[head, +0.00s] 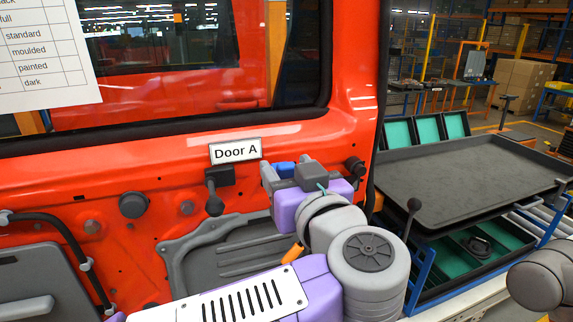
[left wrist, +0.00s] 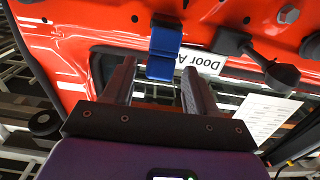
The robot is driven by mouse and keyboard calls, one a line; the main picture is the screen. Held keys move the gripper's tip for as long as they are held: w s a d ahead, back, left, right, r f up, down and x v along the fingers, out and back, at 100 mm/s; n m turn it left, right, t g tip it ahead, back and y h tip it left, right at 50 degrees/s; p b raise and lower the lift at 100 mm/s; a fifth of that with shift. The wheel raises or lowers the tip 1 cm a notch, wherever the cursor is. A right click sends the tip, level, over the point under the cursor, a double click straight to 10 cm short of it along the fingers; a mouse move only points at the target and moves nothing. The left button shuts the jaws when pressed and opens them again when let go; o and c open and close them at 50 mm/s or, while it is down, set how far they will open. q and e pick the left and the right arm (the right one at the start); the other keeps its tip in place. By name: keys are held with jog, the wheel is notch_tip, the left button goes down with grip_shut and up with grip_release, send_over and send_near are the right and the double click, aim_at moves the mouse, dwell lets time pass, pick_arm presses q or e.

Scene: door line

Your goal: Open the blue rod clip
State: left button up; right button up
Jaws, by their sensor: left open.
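The blue rod clip (head: 285,168) is on the red door (head: 130,165), just below the "Door A" label (head: 236,151). In the left wrist view the clip (left wrist: 165,50) shows as a blue piece on a dark mount. My left gripper (head: 288,173) is at the clip, and its purple and grey wrist hides part of the door there. In the left wrist view the gripper (left wrist: 160,74) is open, with the clip's blue part in the gap near its fingertips. I cannot tell whether they touch. My right gripper is out of view.
A black knob on a bracket (head: 215,204) sits just left of the clip. A black handle (head: 62,232) and a grey door panel (head: 232,250) are lower on the door. A dark tray table (head: 470,180) with green bins (head: 428,128) behind it stands at right.

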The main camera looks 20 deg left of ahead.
pick_arm(q)
jog(key=shift+x, duration=0.85)
jog(key=c, duration=1)
jog(key=shift+o, duration=0.2)
jog(key=p, duration=0.1)
jog(key=g+p, duration=0.1)
jog(key=p, duration=0.1)
jog(key=shift+w+a+r, duration=0.1)
jog(key=shift+w+r, duration=0.1)
jog(key=shift+r, duration=0.2)
jog(key=shift+f+h+p, duration=0.1)
jog(key=shift+h+p, duration=0.3)
jog(key=shift+p, duration=0.25)
jog(key=shift+f, duration=0.1)
jog(key=o, duration=1)
jog(key=shift+c, duration=0.2)
